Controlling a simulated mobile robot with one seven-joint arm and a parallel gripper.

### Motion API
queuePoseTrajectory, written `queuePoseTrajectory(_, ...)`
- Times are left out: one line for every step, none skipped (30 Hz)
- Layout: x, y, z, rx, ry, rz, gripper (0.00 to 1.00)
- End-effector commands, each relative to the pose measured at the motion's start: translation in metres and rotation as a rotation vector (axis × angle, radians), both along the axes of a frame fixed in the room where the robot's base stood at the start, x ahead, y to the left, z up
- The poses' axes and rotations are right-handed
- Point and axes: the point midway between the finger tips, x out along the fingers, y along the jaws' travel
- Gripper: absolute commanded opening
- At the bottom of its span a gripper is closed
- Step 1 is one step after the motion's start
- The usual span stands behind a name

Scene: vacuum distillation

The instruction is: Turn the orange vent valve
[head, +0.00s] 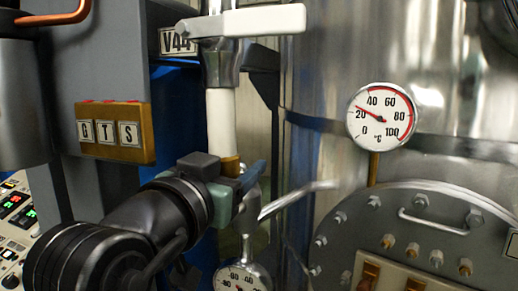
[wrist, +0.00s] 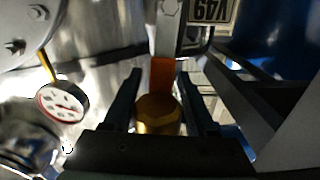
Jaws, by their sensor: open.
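In the wrist view an orange piece (wrist: 162,74) sits below a white pipe, with a round brass-coloured knob (wrist: 158,113) nearer the camera. These look like the vent valve, though I cannot tell its handle clearly. My gripper (wrist: 160,76) is open, with one dark finger on each side of the knob and orange piece. Visible gaps separate the fingers from the orange piece; contact at the knob is unclear. In the head view my gripper (head: 257,176) is at the foot of the white pipe (head: 221,120), beside a brass fitting (head: 230,165). The gripper hides most of the valve there.
A temperature dial (head: 381,116) and a steel vessel (head: 345,60) stand right. A pressure gauge (head: 243,278) and a metal lever (head: 297,198) are close to my gripper. A GTS block (head: 115,132) is left.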

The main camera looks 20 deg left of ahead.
Motion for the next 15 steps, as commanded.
queuePoseTrajectory(0.0048,-0.0004,0.0014,-0.001,0.001,-0.001,0.57)
queuePoseTrajectory(0.0067,-0.0004,0.001,-0.001,0.001,0.0,0.57)
queuePoseTrajectory(0.0088,-0.0004,0.0004,-0.001,0.001,0.0,0.57)
queuePoseTrajectory(0.0099,-0.0005,0.0001,-0.001,0.001,0.0,0.57)
queuePoseTrajectory(0.0107,-0.0005,-0.0001,-0.001,0.0,0.001,0.57)
queuePoseTrajectory(0.0114,-0.0005,-0.0003,0.0,0.0,0.001,0.57)
queuePoseTrajectory(0.0116,-0.0006,-0.0004,0.0,0.0,0.001,0.57)
queuePoseTrajectory(0.0116,-0.0006,-0.0005,0.0,-0.001,0.001,0.57)
queuePoseTrajectory(0.0116,-0.0005,-0.0007,0.0,-0.001,0.001,0.57)
queuePoseTrajectory(0.0115,-0.0005,-0.0007,0.0,-0.001,0.001,0.57)
queuePoseTrajectory(0.0115,-0.0006,-0.0007,0.0,-0.001,0.001,0.57)
queuePoseTrajectory(0.0114,-0.0005,-0.0007,0.0,-0.001,0.001,0.57)
queuePoseTrajectory(0.0113,-0.0005,-0.0006,0.0,-0.001,0.001,0.56)
queuePoseTrajectory(0.0113,-0.0005,-0.0006,0.0,-0.001,0.001,0.5)
queuePoseTrajectory(0.0112,-0.0005,-0.0006,0.0,-0.001,0.001,0.43)
